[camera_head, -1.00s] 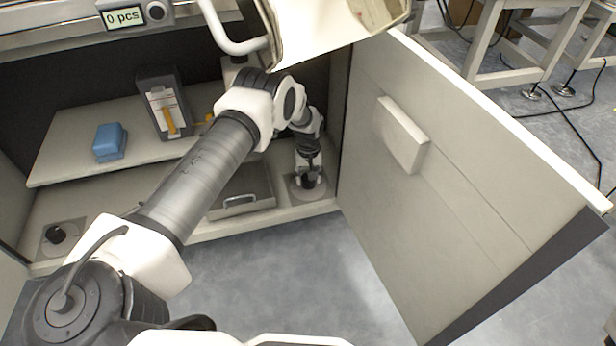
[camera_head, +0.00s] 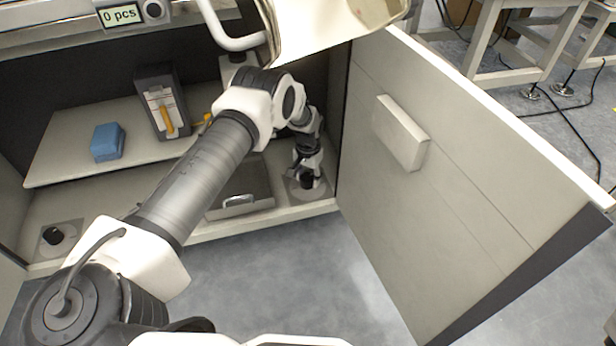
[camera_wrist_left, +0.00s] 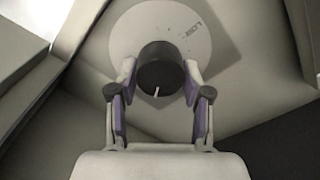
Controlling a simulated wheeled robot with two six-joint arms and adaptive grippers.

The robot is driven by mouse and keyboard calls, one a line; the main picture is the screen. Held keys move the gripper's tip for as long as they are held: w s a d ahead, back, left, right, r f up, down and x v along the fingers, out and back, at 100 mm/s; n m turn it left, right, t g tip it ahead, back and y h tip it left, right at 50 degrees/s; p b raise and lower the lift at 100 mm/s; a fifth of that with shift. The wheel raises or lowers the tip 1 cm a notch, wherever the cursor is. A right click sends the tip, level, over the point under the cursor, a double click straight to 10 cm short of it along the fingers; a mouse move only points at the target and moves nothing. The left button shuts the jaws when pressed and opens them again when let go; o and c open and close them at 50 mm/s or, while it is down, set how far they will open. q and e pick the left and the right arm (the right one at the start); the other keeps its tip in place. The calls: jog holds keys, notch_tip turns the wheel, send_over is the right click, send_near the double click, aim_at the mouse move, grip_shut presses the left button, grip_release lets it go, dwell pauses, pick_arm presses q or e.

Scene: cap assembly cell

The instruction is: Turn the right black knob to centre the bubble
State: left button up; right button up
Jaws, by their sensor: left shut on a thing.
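The right black knob (camera_head: 307,182) sits on a round pale plate (camera_head: 322,190) at the right end of the cabinet floor. My left gripper (camera_head: 306,175) reaches down to it from above. In the left wrist view, the knob (camera_wrist_left: 160,66) is between the two fingertips of the left gripper (camera_wrist_left: 158,78), which are shut on its sides. A short white mark shows on the knob's face, toward the lower edge. A second black knob (camera_head: 54,236) sits at the left end of the cabinet floor. I see no bubble in either view. My right gripper is not in view.
The open cabinet door (camera_head: 450,200) stands to the right of the arm. A grey drawer-like box (camera_head: 240,200) with a handle is left of the right knob. A blue block (camera_head: 107,142) and a dark holder (camera_head: 160,100) stand on the shelf (camera_head: 60,165).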

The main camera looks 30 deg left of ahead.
aim_at(308, 177)
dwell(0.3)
pick_arm(q)
jog(key=o, duration=1.2)
jog(key=shift+f, duration=0.1)
jog(key=shift+c, duration=0.2)
notch_tip(308, 177, up, 8)
jog(key=shift+f, duration=0.2)
